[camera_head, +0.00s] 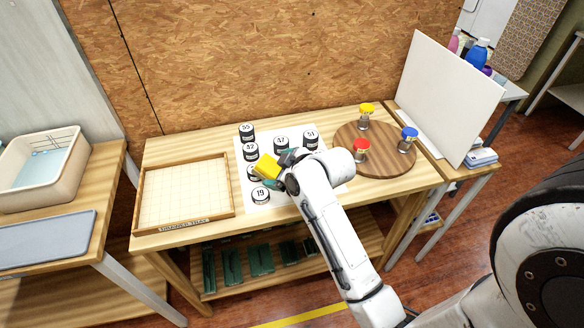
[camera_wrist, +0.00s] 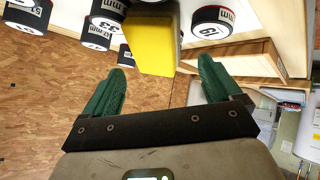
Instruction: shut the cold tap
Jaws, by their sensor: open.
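No cold tap can be made out for certain. My gripper (camera_head: 277,170) is over the middle bench, open, with green fingers. It is well to the right of the basin. A yellow block (camera_head: 266,167) is just beyond the fingertips. In the wrist view the block (camera_wrist: 152,42) lies ahead of the gap between the open fingers (camera_wrist: 163,76). I cannot tell whether they touch it.
Several black numbered cylinders (camera_head: 247,131) stand on a white sheet around the block. A shallow wooden tray (camera_head: 230,190) lies to the left. A round wooden board (camera_head: 385,178) holds yellow-, red- and blue-topped jars. A white panel (camera_head: 445,95) stands at right.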

